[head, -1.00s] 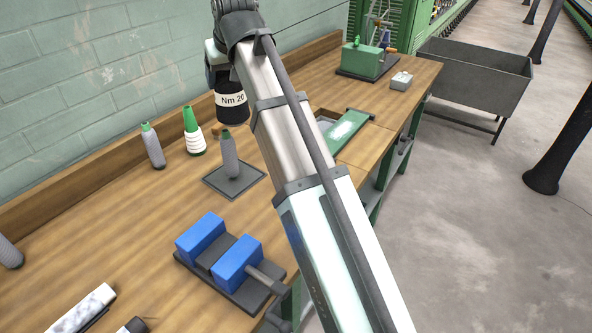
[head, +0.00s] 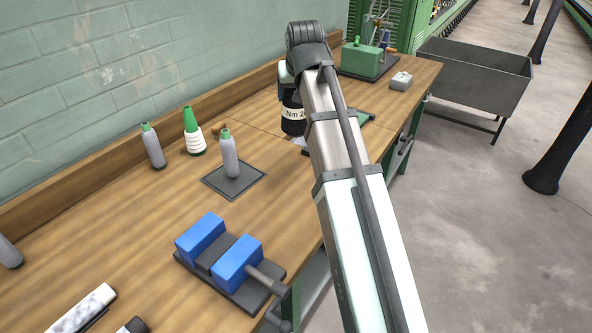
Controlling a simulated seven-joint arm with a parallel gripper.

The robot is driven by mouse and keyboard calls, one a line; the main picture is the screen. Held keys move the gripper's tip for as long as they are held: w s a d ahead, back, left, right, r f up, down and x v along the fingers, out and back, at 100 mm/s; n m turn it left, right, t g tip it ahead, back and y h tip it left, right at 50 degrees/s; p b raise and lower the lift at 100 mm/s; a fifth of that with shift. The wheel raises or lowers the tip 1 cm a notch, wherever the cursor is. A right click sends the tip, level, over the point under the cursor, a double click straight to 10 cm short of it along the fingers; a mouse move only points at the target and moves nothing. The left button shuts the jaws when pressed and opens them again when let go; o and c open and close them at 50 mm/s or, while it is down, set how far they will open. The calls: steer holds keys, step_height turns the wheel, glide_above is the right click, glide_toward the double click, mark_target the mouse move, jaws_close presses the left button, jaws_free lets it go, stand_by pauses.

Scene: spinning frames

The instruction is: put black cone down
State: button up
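A black cone (head: 292,127) with a white "Nm" label hangs under the end of my arm, left of the forearm. My gripper (head: 287,88) is above it, and its fingers are mostly hidden behind the wrist. The cone has travelled with the arm, so the gripper is shut on it. The cone appears over the middle of the wooden bench (head: 120,235), near the green-edged tray (head: 368,117), which the arm partly hides. I cannot tell how high its base is above the bench.
A grey cone with green tip (head: 230,157) stands on a dark square plate (head: 255,186). Another grey cone (head: 153,148) and a green-and-white cone (head: 194,135) stand behind. A blue-jawed vise (head: 236,262) is in front. A green machine (head: 362,59) stands at the far end.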

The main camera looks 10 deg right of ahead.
mark_target(298, 125)
step_height(298, 125, down, 14)
stand_by(1.0)
steer(key=shift+f, duration=0.1)
steer(key=o, duration=1.8)
steer(key=v, duration=1.2)
